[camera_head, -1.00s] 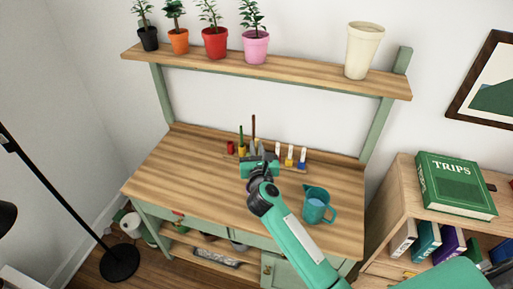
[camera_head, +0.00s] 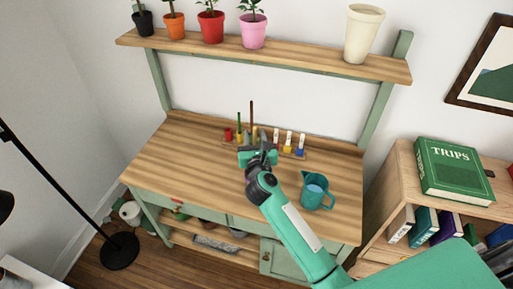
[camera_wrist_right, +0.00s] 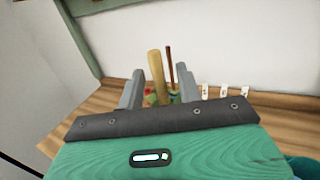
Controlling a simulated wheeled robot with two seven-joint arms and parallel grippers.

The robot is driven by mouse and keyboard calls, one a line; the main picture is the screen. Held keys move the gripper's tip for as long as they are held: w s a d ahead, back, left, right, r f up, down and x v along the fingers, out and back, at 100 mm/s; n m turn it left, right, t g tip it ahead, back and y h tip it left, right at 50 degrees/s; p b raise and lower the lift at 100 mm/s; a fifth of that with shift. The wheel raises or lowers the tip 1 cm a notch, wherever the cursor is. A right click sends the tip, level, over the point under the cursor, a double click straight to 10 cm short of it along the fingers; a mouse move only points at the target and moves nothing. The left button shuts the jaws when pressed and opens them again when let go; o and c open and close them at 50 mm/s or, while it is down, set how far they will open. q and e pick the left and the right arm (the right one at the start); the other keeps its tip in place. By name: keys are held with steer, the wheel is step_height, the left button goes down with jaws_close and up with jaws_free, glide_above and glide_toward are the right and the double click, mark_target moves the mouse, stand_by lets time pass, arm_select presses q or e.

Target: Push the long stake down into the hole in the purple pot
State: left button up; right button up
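A small wooden rack on the workbench holds several short pegs and stakes. A tall brown stake (camera_head: 252,115) stands up highest, with a shorter green stake (camera_head: 239,124) to its left. My right gripper (camera_head: 256,148) is close in front of the brown stake and hides the middle of the rack. In the right wrist view, the right gripper's fingers (camera_wrist_right: 160,92) are apart. A thick tan stake (camera_wrist_right: 157,72) shows between them with a gap on each side. A thin brown stake (camera_wrist_right: 169,62) stands just to its right. I cannot make out a purple pot. My left gripper is not in view.
A teal jug (camera_head: 317,192) stands right of my right arm. White-topped pegs (camera_head: 288,137) stand right of the gripper. A red piece (camera_head: 228,134) is at the rack's left end. The workbench (camera_head: 180,165) is clear on the left. Potted plants stand on the shelf (camera_head: 300,62).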

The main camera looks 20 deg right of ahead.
steer(key=s+a+b, duration=0.2)
steer(key=s+b, duration=0.1)
steer(key=s, duration=1)
steer(key=shift+a, duration=0.35)
steer(key=shift+s, duration=0.1)
